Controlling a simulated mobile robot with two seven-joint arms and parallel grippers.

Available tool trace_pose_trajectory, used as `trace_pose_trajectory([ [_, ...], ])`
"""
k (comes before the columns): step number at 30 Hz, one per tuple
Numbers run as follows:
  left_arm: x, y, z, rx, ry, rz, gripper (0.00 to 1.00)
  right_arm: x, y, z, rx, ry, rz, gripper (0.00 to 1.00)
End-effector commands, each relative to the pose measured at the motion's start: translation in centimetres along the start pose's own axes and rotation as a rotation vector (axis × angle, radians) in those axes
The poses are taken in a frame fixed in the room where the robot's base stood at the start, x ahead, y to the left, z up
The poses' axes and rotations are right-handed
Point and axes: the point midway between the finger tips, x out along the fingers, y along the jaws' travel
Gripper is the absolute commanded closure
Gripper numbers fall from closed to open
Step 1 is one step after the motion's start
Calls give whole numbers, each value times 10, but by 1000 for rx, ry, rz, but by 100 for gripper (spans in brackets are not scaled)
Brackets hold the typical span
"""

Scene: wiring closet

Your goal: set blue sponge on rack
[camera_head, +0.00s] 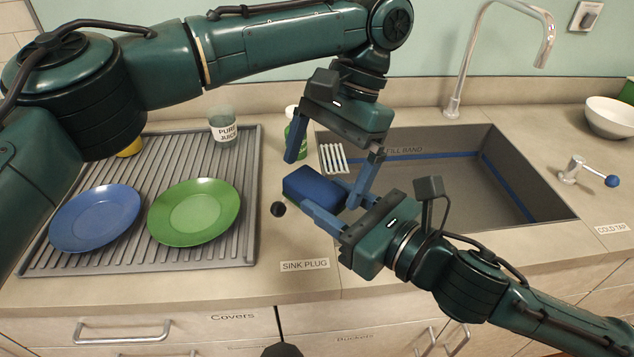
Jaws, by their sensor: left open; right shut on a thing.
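A blue sponge (311,184) is between the fingers of my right gripper (322,196), which is shut on it. It is at the left side of the sink, in front of the small white slatted rack (334,158). The rack is at the sink's back left corner, and its right end is partly hidden by my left gripper. My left gripper (329,166) is open and empty, with its fingers pointing down on either side of the rack in the picture. Whether the sponge touches the counter, I cannot tell.
A grey ribbed drainboard (247,190) on the left holds a blue plate (95,218), a green plate (194,212) and a juice cup (223,125). A dark sink plug (278,209) lies near the sponge. The sink (500,200), tap (455,90), cold-tap lever (590,172) and white bowl (610,117) are right.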

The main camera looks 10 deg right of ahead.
Motion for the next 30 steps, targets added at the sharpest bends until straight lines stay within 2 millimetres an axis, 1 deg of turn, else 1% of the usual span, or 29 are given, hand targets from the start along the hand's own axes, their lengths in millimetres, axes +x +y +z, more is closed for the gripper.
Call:
trace_pose_trajectory([
  [1,9,0,1,0,-2,1,0,0,0,0,0,0,0,98],
  [3,17,0,0,0,-1,-3,0,0,0,0,0,0,0,98],
  [7,29,0,0,-1,-1,-1,0,0,0,0,0,0,0,98],
  [12,34,0,0,-1,-1,0,0,0,0,0,0,0,0,98],
  [18,34,0,0,-1,-1,0,0,0,0,0,0,0,0,98],
  [20,34,0,0,-1,-1,0,4,0,0,0,0,0,0,98],
  [30,34,0,0,0,-1,0,32,0,0,0,0,0,0,98],
])
